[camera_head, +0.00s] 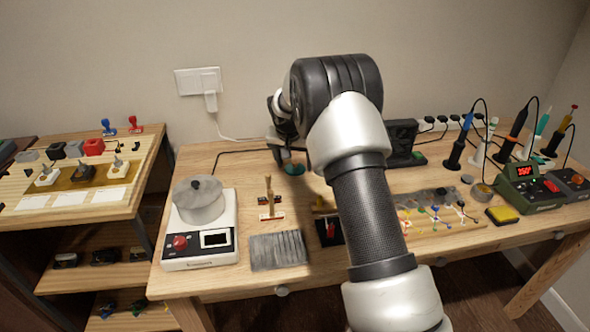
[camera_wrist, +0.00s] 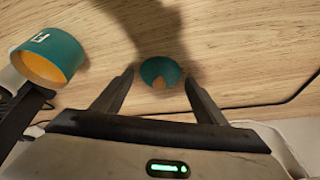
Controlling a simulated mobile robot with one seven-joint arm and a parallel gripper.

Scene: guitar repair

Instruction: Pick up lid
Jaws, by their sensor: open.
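A small round teal lid-like piece (camera_wrist: 152,69) with an orange patch lies on the wooden table in the wrist view. My gripper (camera_wrist: 159,78) is open, its two fingertips on either side of this piece in the picture, with nothing held. I cannot tell how far above the table the fingertips are. In the head view a teal piece (camera_head: 293,169) shows on the table below my gripper, partly hidden by my arm; I cannot tell if it is the same piece. A grey pot with a knobbed lid (camera_head: 198,187) stands on the hot plate (camera_head: 208,263) at the left.
A teal cup-like ring (camera_wrist: 48,56) with an orange inside is left of my gripper in the wrist view. A black cable (camera_wrist: 262,104) crosses the table at right. Several tools (camera_head: 515,132) stand at the table's right, near a green soldering station (camera_head: 533,190).

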